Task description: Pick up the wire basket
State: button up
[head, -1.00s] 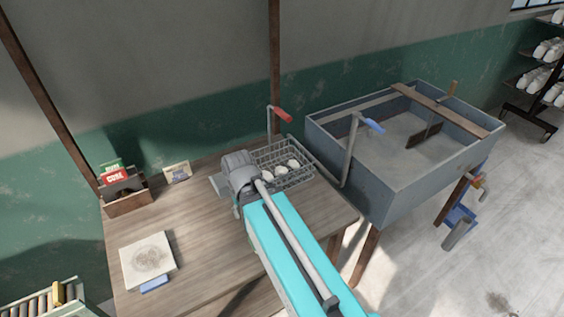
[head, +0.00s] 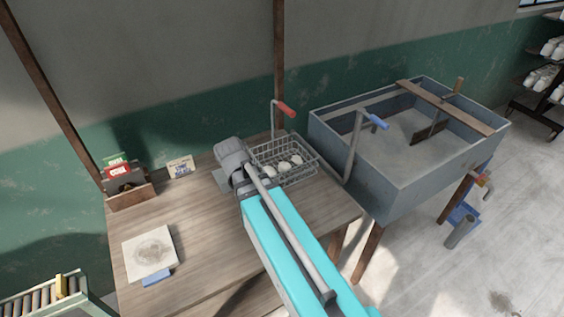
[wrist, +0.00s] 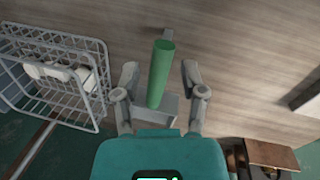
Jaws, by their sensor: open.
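The wire basket (head: 292,179) stands on the far right part of the wooden table in the head view, holding several whitish lumps. In the wrist view the basket (wrist: 88,95) is at the left, apart from my fingers. My gripper (wrist: 160,76) is open. A green cylindrical grip (wrist: 160,82) with a grey block behind it lies between its fingers in that view; I cannot tell whether they touch it or what it belongs to. In the head view my wrist hides most of the gripper, just left of the basket.
A bent rod with a red grip (head: 286,110) rises behind the basket. One with a blue grip (head: 377,121) stands right of it, before the grey trough (head: 372,180). A card box (head: 128,197) and a pale board (head: 135,268) are at the left. The table's middle is clear.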

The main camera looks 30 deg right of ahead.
jog(key=w+d+r+n+h, duration=0.2)
jog(key=w+n+h, duration=0.1)
jog(key=w+n, duration=0.2)
jog(key=w+d+r+n+h+b, duration=0.1)
jog(key=w+d+r+n+h, duration=0.2)
jog(key=w, duration=0.6)
jog(key=w+d+r+n+h, duration=0.2)
jog(key=w+n+h, duration=0.2)
jog(key=w+n, duration=0.3)
jog(key=shift+w+d+r+b, duration=0.15)
jog(key=shift+w+r+b, duration=0.1)
jog(key=shift+r+b, duration=0.1)
jog(key=b+x, duration=0.4)
jog(key=x, duration=0.4)
jog(key=shift+w+d, duration=0.15)
jog(key=shift+d, duration=0.2)
